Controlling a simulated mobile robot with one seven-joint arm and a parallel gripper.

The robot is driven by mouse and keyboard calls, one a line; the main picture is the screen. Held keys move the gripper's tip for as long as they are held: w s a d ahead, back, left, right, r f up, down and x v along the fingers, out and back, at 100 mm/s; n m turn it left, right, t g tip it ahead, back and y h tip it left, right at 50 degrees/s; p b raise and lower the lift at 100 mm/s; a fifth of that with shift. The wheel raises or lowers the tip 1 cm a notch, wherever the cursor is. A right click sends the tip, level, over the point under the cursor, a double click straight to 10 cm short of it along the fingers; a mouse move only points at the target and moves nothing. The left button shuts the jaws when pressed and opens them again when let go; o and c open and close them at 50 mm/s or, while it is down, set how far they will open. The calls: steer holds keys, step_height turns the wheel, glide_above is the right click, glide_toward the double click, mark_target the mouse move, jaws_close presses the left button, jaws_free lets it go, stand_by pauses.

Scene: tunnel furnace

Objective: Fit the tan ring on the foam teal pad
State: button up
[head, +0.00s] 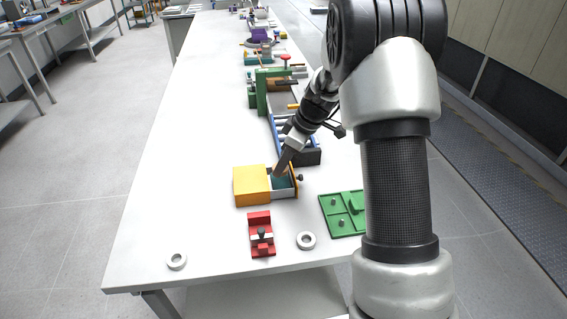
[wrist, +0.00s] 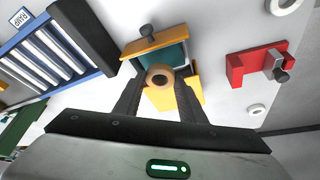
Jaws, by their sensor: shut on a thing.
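The tan ring (wrist: 160,76) is held between the fingertips of my gripper (wrist: 158,80), its hole facing the wrist camera. The teal pad (wrist: 174,54) lies inside the open drawer of a yellow box, beyond the ring in the wrist view; it also shows in the head view (head: 283,182). My gripper (head: 279,172) is shut on the ring over the drawer, close to the pad. Whether the ring touches the pad, I cannot tell. In the head view the fingers hide most of the ring and part of the pad.
The yellow box (head: 250,187) has its drawer pulled out to the right, with a dark knob. A blue roller rack (head: 308,157) stands just behind. A red fixture (head: 260,221), a green tray (head: 335,215) and two pale rings (head: 306,240) lie in front.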

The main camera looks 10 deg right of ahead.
steer(key=shift+f+b, duration=1.05)
steer(key=shift+b, duration=0.1)
stand_by(0.6)
steer(key=o, duration=1.5)
steer(key=shift+r, duration=0.15)
steer(key=shift+r+p, duration=1.5)
steer(key=shift+r, duration=1.85)
